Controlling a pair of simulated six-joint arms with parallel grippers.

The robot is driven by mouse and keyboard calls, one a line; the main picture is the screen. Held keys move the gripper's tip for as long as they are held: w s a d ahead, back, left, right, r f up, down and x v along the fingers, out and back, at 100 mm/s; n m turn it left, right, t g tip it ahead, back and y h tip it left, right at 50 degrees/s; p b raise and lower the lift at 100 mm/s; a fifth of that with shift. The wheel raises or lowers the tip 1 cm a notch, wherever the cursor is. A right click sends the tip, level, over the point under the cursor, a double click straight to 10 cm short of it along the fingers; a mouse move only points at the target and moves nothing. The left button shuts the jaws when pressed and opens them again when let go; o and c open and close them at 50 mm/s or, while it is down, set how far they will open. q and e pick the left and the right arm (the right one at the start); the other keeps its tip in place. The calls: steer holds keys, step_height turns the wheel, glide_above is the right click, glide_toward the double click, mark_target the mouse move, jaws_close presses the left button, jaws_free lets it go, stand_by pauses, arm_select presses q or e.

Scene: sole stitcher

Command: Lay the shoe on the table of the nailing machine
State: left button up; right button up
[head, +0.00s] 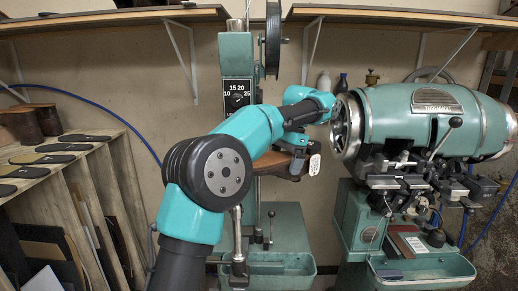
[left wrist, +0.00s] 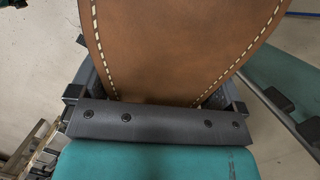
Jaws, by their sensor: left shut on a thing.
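The shoe shows as brown leather with pale stitch lines in the left wrist view (left wrist: 180,50). It lies between the two dark fingers of my left gripper (left wrist: 155,95), which is shut on it. In the head view my left gripper (head: 296,148) is in front of the tall green column machine (head: 237,60) with a number dial. My right gripper is not in view.
A large green barrel-shaped machine (head: 425,118) with levers stands close on the right. A wooden rack (head: 75,165) with dark soles stands at the left. Wall shelves (head: 110,20) run above. A green tray base (head: 280,262) is below the column.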

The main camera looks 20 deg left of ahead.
mark_target(291, 178)
arm_select(q)
steer(key=shift+n, duration=0.6)
steer(key=f, duration=0.2)
steer(key=d+f, duration=0.1)
steer(key=f, duration=0.1)
steer(key=w+d+f, duration=0.1)
steer(key=f, duration=0.1)
steer(key=s+a+f+n, duration=0.1)
steer(key=s+f, duration=0.2)
steer(key=f, duration=0.9)
steer(key=s+a+f+n, duration=0.1)
steer(key=s+f, duration=0.2)
steer(key=f, duration=0.9)
steer(key=shift+a+g+h, duration=0.3)
steer(key=shift+h, duration=0.1)
